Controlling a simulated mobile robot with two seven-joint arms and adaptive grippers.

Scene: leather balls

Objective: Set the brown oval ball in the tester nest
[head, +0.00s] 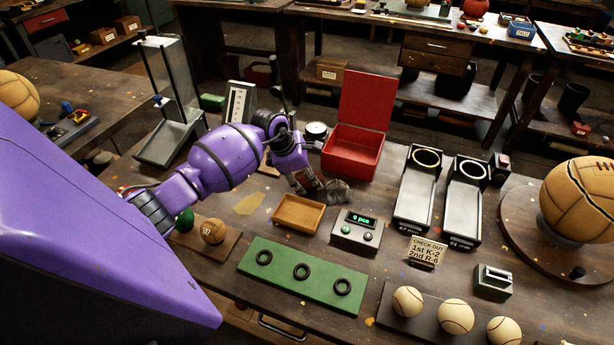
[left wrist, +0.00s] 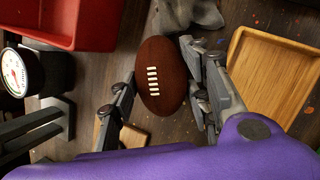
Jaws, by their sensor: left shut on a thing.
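The brown oval ball (left wrist: 162,76), dark with white lacing, shows in the left wrist view between the fingers of my left gripper (left wrist: 158,82). The gripper is shut on it. In the head view the left gripper (head: 312,186) is over the table, between the red box and the wooden tray; I cannot make out the ball there. A round dial gauge (left wrist: 16,72) with dark parts beside it shows at the left of the wrist view. I cannot tell for certain which fixture holds the tester nest. My right gripper is not in view.
An open red box (head: 352,150) stands behind the gripper. A grey crumpled cloth (head: 338,192) and a wooden tray (head: 297,213) lie close by. A counter box (head: 357,231), two ring-topped chutes (head: 417,196) and a green ring board (head: 302,278) are farther right and front.

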